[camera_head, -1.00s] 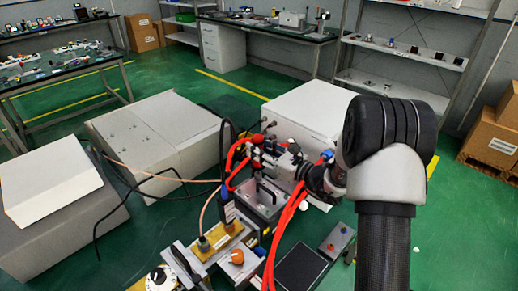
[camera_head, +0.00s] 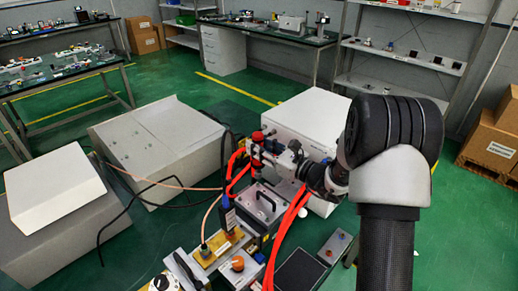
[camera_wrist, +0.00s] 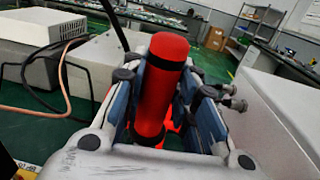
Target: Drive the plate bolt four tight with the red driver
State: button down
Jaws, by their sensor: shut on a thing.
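The red driver (camera_wrist: 160,85) stands between the fingers of my gripper (camera_wrist: 172,100) in the wrist view, its red handle roughly upright and a dark band near its lower end. The fingers are shut on the handle.
Red hoses (camera_head: 286,225) run down beside the plate. A black cable and copper tube cross from the grey cabinet (camera_head: 165,140) at left. A white box (camera_head: 300,125) stands behind the gripper. A brass-coloured block with a connector (camera_head: 215,247) is in front.

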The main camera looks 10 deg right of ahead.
aim_at(259, 134)
jog(key=shift+r+p, duration=1.4)
jog(key=shift+r, duration=1.05)
jog(key=shift+f, duration=0.1)
